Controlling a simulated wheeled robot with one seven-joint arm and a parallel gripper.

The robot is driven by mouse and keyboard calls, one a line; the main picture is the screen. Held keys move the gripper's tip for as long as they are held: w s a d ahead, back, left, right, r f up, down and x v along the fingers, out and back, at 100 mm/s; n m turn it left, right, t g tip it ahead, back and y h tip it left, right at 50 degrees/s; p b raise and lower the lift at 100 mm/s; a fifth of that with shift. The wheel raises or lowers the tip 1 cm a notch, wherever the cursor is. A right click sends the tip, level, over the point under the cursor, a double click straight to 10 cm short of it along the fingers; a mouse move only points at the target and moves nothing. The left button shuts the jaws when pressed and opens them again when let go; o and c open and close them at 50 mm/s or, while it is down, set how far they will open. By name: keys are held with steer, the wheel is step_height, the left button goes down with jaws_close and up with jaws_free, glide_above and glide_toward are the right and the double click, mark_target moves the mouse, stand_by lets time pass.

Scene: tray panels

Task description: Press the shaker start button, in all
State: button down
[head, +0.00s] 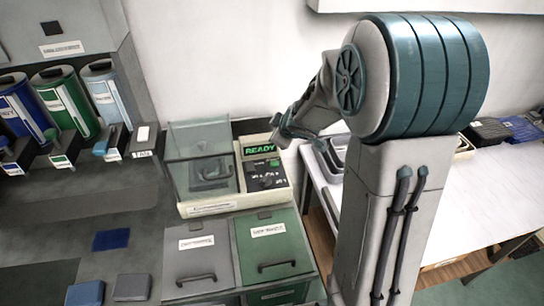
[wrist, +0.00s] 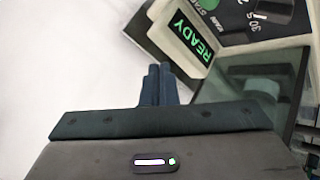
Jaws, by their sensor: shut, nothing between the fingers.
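The shaker (head: 208,207) stands on the bench near the middle of the head view, with a transparent cover over its left part. Its display (head: 258,150) glows green and reads READY; it also shows in the wrist view (wrist: 192,38). The dark control panel (head: 267,175) lies below the display. In the wrist view a green start button (wrist: 208,4) is cut by the top edge, beside a dark knob (wrist: 272,10). My gripper (head: 278,135) is above the display's upper right. Its two fingers (wrist: 160,70) are shut and empty, apart from the button.
Blue, green and pale canisters (head: 68,100) stand at the left. Grey (head: 200,240) and green (head: 270,230) lidded bins are in front of the shaker. A white table (head: 450,190) is at the right, partly hidden by my arm.

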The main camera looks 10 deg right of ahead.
mark_target(276, 165)
steer(key=shift+w+a+f+n+y, duration=0.4)
steer(key=shift+a+f+n, duration=0.1)
steer(key=shift+f, duration=0.15)
step_height(276, 165, down, 9)
steer(key=b, duration=0.9)
steer(key=shift+r, duration=0.1)
steer(key=shift+s, duration=0.1)
stand_by(1.5)
steer(key=shift+f+b, duration=0.35)
steer(key=shift+f, duration=0.1)
